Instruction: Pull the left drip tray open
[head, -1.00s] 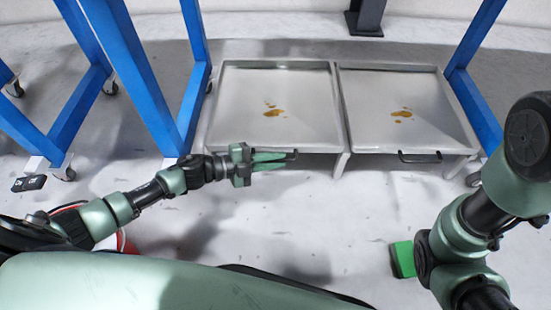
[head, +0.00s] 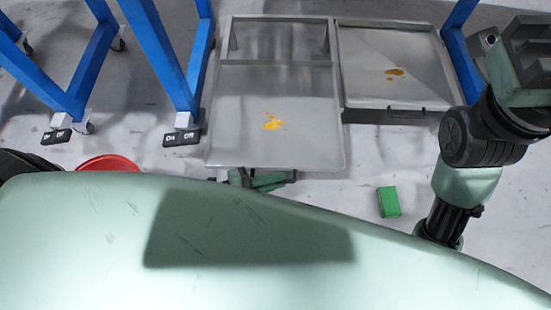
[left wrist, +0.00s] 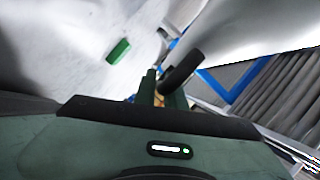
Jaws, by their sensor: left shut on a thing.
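The left drip tray (head: 290,154) is a grey metal tray with a yellow-orange stain. It is slid out toward me, well ahead of the right tray, and its empty frame (head: 278,20) shows behind it. My left gripper (head: 266,181) is at the tray's front edge, shut on the dark handle (head: 291,176). In the left wrist view the fingers (left wrist: 161,92) meet the dark handle bar (left wrist: 181,72). My own body hides most of the left arm. My right gripper (head: 530,55) is partly cut off at the upper right, and its jaws are unclear.
The right drip tray (head: 432,70) is in its frame, with a brown stain and a dark handle. A green block (head: 389,202) lies on the floor to the right. A red round object (head: 108,163) is at the left. Blue frame legs (head: 165,55) stand beside the trays.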

